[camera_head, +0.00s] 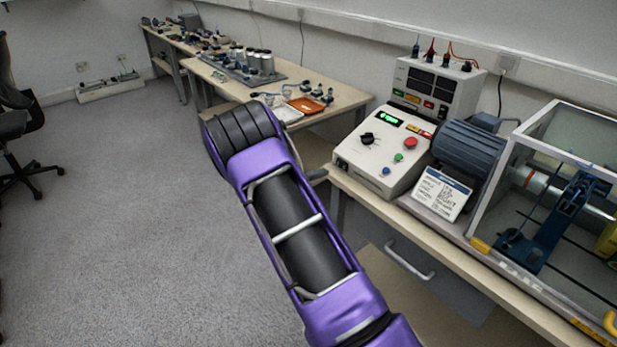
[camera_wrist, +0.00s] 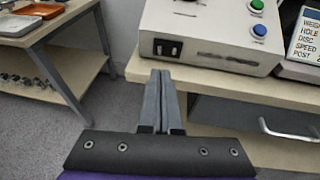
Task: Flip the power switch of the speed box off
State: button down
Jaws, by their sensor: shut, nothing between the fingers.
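The speed box (camera_head: 375,168) is a pale console on the bench, with a green-lit display, a black knob and red, green and blue buttons on its sloping top. It fills the upper part of the wrist view (camera_wrist: 215,30). Its black power switch (camera_wrist: 167,48) is on the low front face, near the left corner. Which way the rocker is set is too small to tell. My gripper (camera_wrist: 160,76) is shut and empty, its fingertips just below the switch in the picture. I cannot tell if they touch the box. In the head view my gripper is mostly hidden by my arm.
The bench edge (camera_wrist: 205,78) lies under the box, with a drawer handle (camera_head: 409,261) below. A white label card (camera_head: 441,194), a blue motor (camera_head: 467,150) and a clear-walled rig (camera_head: 560,190) stand to the right. A second table (camera_head: 345,97) with small parts is behind left.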

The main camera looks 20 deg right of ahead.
aim_at(338, 164)
jog(key=x, duration=0.2)
jog(key=r+x, duration=0.1)
jog(key=x, duration=0.2)
jog(key=shift+w+d, duration=0.1)
jog(key=shift+d, duration=0.05)
jog(key=shift+w+d+b, duration=0.2)
jog(key=shift+d+b, duration=0.05)
jog(key=shift+b, duration=0.2)
jog(key=shift+r, duration=0.1)
jog(key=shift+a, duration=0.3)
jog(key=s+a+r, duration=0.1)
jog(key=a, duration=0.5)
jog(key=s+a+r+p, duration=0.1)
jog(key=s+a+r, duration=0.1)
jog(key=a, duration=0.5)
